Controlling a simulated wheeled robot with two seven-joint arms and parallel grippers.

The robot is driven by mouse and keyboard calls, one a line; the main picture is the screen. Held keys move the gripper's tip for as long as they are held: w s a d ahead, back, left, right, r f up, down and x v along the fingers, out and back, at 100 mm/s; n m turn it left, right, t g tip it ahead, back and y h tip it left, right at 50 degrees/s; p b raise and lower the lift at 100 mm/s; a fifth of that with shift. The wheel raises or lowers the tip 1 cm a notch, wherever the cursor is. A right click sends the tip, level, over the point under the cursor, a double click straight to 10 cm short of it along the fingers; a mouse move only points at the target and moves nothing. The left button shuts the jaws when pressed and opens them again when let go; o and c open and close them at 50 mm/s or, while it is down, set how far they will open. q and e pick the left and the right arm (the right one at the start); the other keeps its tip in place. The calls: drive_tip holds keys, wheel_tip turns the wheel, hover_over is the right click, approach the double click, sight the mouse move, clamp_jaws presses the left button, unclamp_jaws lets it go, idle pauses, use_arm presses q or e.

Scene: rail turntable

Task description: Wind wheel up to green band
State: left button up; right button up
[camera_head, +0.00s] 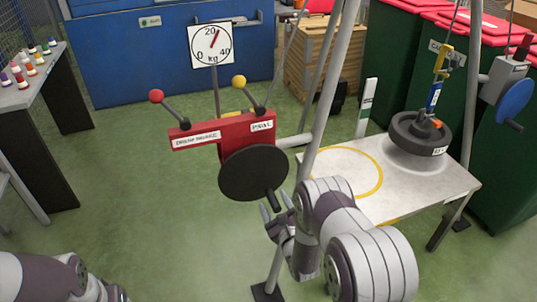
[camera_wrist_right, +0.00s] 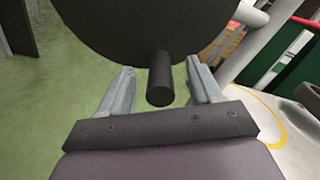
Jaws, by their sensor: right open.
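A red winch (camera_head: 240,133) carries a dark round crank disc (camera_head: 252,172) with a black handle (camera_head: 273,200). The handle also shows in the right wrist view (camera_wrist_right: 160,78). My right gripper (camera_head: 278,207) is open, with its fingers on either side of the handle and gaps visible between them. A dark wheel (camera_head: 408,138) hangs under a yellow and blue hook fitting (camera_head: 437,82), low over the white table; I cannot tell whether it touches. A white post with a green band (camera_head: 367,103) stands behind the table. My left gripper (camera_head: 117,293) is barely visible at bottom left.
The winch has a red-knobbed lever (camera_head: 157,97) and a yellow-knobbed lever (camera_head: 239,82). A kg dial (camera_head: 211,45) stands behind it, its needle near 20. Metal frame legs (camera_head: 327,95) rise beside the white table (camera_head: 330,165). A blue disc (camera_head: 515,101) hangs at right.

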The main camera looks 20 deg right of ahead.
clamp_jaws()
drive_tip(key=shift+s+a+f+m, duration=0.1)
drive_tip(key=shift+a+f+m, duration=0.15)
drive_tip(key=shift+a+m, duration=0.55)
drive_tip(key=shift+a+f+m, duration=0.25)
drive_tip(key=shift+a+m, duration=0.3)
drive_tip(key=shift+m, duration=0.45)
drive_tip(key=shift+a, duration=0.1)
drive_tip(key=shift+a, duration=1.3)
drive_tip(key=shift+a+r, duration=0.1)
drive_tip(key=shift+r, duration=0.05)
